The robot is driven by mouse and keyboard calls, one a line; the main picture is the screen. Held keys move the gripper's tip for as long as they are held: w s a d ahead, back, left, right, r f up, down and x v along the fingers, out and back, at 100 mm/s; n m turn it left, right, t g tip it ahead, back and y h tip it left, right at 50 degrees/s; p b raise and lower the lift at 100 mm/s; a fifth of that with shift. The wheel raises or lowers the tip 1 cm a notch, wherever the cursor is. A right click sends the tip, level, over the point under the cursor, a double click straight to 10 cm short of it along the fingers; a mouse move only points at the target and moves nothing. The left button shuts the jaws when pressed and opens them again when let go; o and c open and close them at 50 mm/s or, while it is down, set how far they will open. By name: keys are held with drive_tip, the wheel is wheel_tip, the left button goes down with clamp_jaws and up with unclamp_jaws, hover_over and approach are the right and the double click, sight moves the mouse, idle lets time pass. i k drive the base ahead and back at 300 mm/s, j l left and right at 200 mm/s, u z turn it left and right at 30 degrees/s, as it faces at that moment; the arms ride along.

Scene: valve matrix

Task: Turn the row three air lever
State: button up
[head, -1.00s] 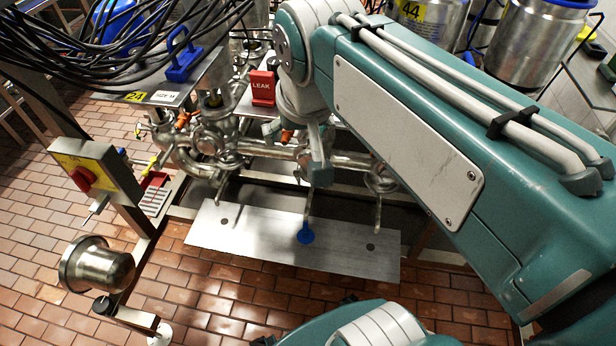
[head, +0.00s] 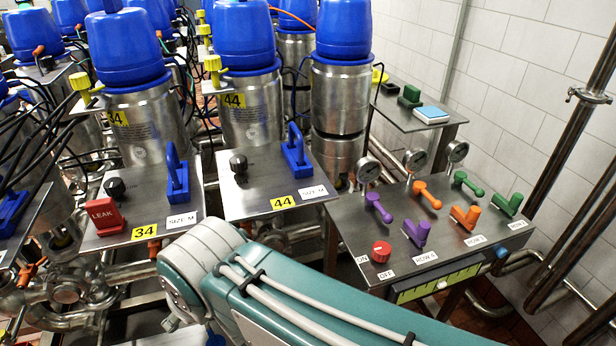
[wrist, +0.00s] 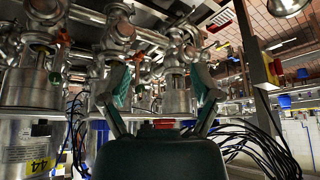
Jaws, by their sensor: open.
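The lever panel (head: 390,232) stands at the right in the head view. It bears purple levers (head: 378,207), orange levers (head: 428,194) and green levers (head: 468,184) at the back, with matching purple (head: 417,232), orange (head: 466,216) and green (head: 507,203) ones in front. Row labels sit along the front edge; their numbers are too small to read surely, so I cannot tell which lever is row three's. My gripper (wrist: 160,92) is open and empty in the wrist view, facing steel pipework, with no lever between its fingers. The head view does not show its fingers.
A red knob (head: 381,251) sits at the panel's front left. Three gauges (head: 368,169) rise behind the levers. Plates with blue handles (head: 294,152) and blue-topped steel tanks (head: 244,100) fill the left. Vertical pipes (head: 570,185) stand right of the panel.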

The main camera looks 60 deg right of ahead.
sight(418, 187)
drive_tip(key=l+z, duration=0.15)
drive_tip(key=z, duration=2.55)
